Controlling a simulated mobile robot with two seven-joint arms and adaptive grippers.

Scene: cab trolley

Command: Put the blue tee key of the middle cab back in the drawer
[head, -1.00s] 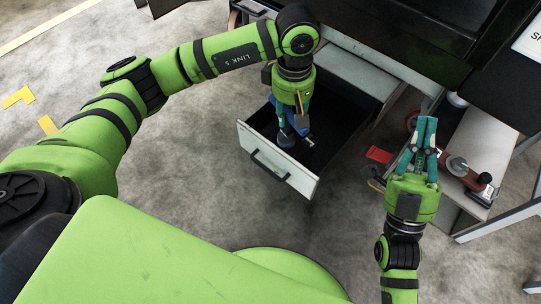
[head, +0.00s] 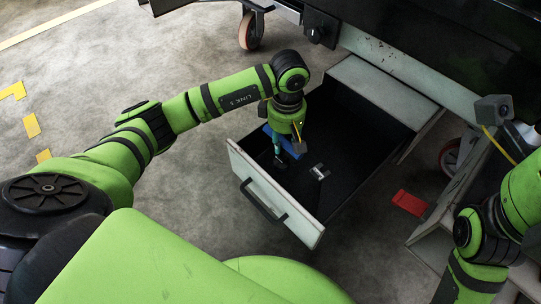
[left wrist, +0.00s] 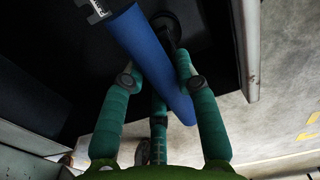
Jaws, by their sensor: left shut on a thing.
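My left gripper (head: 287,152) reaches down into the open drawer (head: 262,187), which has a pale front and a dark inside. It is shut on the blue tee key (head: 293,146). In the left wrist view the key's thick blue bar (left wrist: 148,55) runs diagonally between the teal fingers (left wrist: 160,105), over the dark drawer floor. Whether the key touches the floor I cannot tell. A round dark part (left wrist: 168,28) shows just beyond the fingers. The key's stem is not clear. My right gripper is out of view; only its arm shows at the right edge.
A small silver piece (head: 320,172) shows inside the drawer, right of my left gripper. A red piece (head: 410,203) lies to the right of the drawer. The trolley's pale frame (head: 410,70) and a caster (head: 251,31) stand behind. Floor left of the drawer is clear.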

